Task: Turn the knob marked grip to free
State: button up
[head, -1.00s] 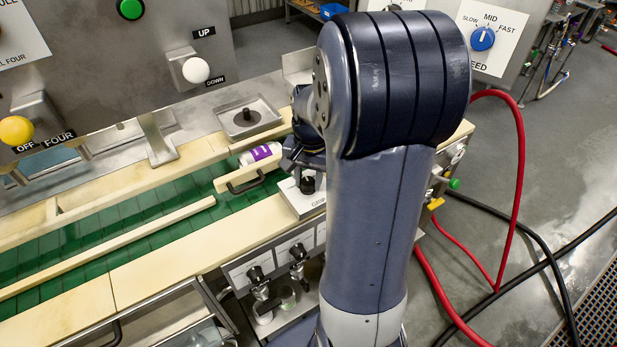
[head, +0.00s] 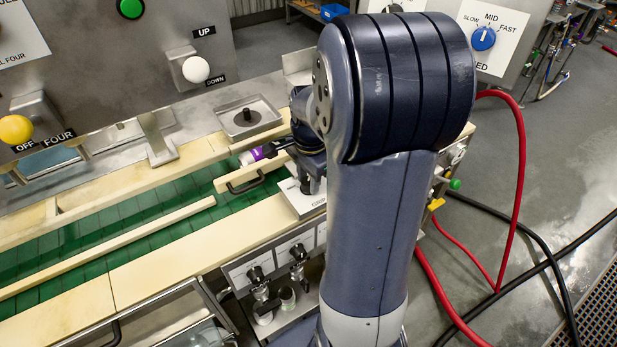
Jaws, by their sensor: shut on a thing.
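A pale plate (head: 304,205) with a partly legible label lies at the right end of the conveyor, beside my arm. The black knob on it is hidden behind my gripper in the head view. My gripper (head: 308,186) points down over this plate and is shut on the knob. My forearm covers the right side of the plate, so the knob's pointer and the setting it stands at cannot be read.
A white and purple can (head: 250,156) lies beside a cream guide block with a black handle (head: 246,184), left of my gripper. Black valve knobs (head: 256,275) sit on the front panel below. Red hoses (head: 520,190) hang at the right.

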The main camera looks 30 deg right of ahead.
dwell(0.4)
jog(key=o, duration=1)
jog(key=shift+c, duration=0.2)
jog(key=shift+r, duration=0.1)
notch_tip(320, 180, up, 11)
jog(key=shift+s+b, duration=0.25)
jog(key=shift+b, duration=0.1)
jog(key=shift+f, duration=0.2)
jog(key=f, duration=1)
jog(key=shift+w+f+p, duration=0.25)
jog(key=shift+f+p, duration=0.1)
jog(key=shift+f, duration=0.05)
